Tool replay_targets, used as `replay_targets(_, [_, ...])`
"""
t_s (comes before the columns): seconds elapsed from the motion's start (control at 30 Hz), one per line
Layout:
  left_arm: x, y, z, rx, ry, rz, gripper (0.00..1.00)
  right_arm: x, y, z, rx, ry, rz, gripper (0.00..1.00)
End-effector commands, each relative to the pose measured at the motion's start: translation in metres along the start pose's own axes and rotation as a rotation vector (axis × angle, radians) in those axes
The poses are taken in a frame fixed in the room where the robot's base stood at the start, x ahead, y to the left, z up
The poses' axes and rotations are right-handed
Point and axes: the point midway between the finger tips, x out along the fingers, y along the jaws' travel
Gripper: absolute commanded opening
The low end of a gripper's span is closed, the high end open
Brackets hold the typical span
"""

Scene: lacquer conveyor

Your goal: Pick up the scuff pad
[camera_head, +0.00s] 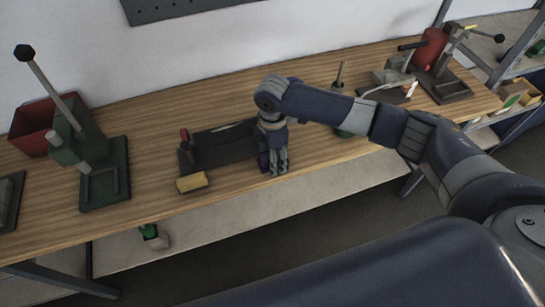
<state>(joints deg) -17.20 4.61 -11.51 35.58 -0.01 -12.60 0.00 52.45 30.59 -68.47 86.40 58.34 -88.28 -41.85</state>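My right gripper (275,168) comes in from the right and points down at the front part of the wooden bench. Its fingers look close together, but I cannot tell whether they are shut on anything. A small dark purple thing (263,161), possibly the scuff pad, shows at the left side of the fingers, mostly hidden by them. A tan block (192,182) lies to the left near the bench's front edge, apart from the gripper. My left gripper is not in view.
A dark flat fixture (222,146) with a red-topped post lies left of the gripper. A green lever press (100,170) and red bin (45,125) stand at the left. Another lever tool (445,75) stands at the far right. Bare bench top (150,150) lies between press and fixture.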

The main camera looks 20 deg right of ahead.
Motion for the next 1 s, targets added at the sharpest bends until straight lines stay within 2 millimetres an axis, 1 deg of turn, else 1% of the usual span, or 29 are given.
replay_targets(0.1, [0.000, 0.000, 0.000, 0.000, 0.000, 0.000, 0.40, 0.000, 0.000, 0.000, 0.000, 0.000, 0.000, 0.65])
replay_targets(0.13, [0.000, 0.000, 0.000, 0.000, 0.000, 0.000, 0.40, 0.000, 0.000, 0.000, 0.000, 0.000, 0.000, 0.63])
replay_targets(0.17, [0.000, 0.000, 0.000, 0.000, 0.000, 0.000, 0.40, 0.000, 0.000, 0.000, 0.000, 0.000, 0.000, 0.56])
replay_targets(0.2, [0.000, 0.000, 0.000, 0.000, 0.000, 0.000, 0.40, 0.000, 0.000, 0.000, 0.000, 0.000, 0.000, 0.47])
replay_targets(0.27, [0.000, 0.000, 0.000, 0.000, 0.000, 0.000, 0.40, 0.000, 0.000, 0.000, 0.000, 0.000, 0.000, 0.33])
replay_targets(0.3, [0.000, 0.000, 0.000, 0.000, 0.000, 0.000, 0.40, 0.000, 0.000, 0.000, 0.000, 0.000, 0.000, 0.24])
replay_targets(0.4, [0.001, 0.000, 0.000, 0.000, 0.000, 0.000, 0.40, 0.001, -0.001, 0.000, 0.000, 0.000, -0.001, 0.04])
replay_targets(0.8, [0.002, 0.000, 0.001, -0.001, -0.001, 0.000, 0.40, 0.001, -0.002, 0.000, 0.000, -0.002, -0.005, 0.04])
replay_targets(0.93, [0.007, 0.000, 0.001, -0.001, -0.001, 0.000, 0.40, -0.007, -0.001, 0.000, -0.001, 0.000, -0.003, 0.04])
replay_targets(1.0, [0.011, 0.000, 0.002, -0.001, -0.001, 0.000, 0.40, -0.016, 0.000, 0.000, 0.000, 0.001, 0.000, 0.04])
